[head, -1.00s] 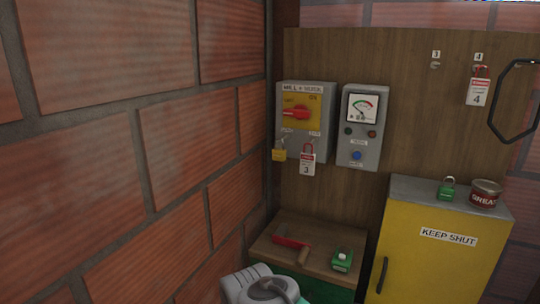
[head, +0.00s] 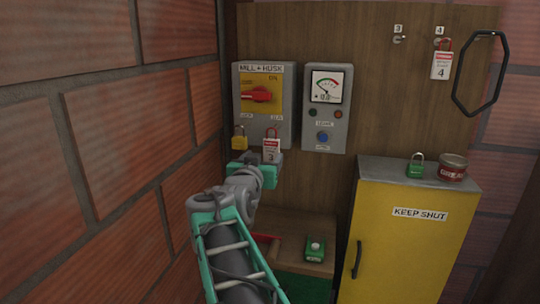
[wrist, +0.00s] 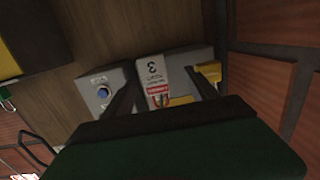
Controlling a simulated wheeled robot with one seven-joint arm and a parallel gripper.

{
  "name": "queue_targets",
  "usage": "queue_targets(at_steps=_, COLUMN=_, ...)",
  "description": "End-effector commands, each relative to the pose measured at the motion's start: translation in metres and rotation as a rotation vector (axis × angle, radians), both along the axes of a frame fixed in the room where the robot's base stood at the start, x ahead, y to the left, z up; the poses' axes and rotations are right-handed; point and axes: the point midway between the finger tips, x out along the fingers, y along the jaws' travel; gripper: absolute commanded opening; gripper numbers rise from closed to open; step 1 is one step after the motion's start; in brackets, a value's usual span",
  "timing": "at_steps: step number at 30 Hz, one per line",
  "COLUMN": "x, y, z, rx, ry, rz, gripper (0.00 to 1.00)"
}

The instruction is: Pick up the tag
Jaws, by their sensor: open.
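A white and red tag marked 3 (head: 272,152) hangs by a red loop under the switch box beside a yellow padlock (head: 239,138). In the wrist view the tag (wrist: 154,75) appears upside down between my two dark fingers, with the padlock (wrist: 209,73) to its right. My gripper (head: 258,168) is at the tag's lower end in the head view; its fingers are hard to make out there. The wrist view shows my gripper (wrist: 163,82) open, fingers spread on either side of the tag. I cannot tell whether they touch it. Another tag, marked 4 (head: 441,66), hangs on a hook.
The switch box (head: 285,105) has a red handle. A grey meter box (head: 327,135) is right of it. A yellow cabinet (head: 405,245) carries a green padlock (head: 415,170) and a tin (head: 453,168). A green-based item (head: 315,250) sits on the low shelf. A brick wall (head: 120,150) bounds the left.

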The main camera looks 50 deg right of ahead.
Motion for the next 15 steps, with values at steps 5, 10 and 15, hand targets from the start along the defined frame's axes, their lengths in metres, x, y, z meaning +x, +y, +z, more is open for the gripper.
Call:
queue_targets(at_steps=5, x=-0.006, y=-0.027, z=0.02, rx=-0.063, ry=-0.032, rz=-0.046, gripper=0.67)
queue_targets(at_steps=10, x=0.006, y=-0.048, z=0.021, rx=-0.06, ry=-0.031, rz=-0.044, gripper=0.67)
queue_targets(at_steps=15, x=0.021, y=-0.075, z=0.022, rx=-0.059, ry=-0.03, rz=-0.042, gripper=0.67)
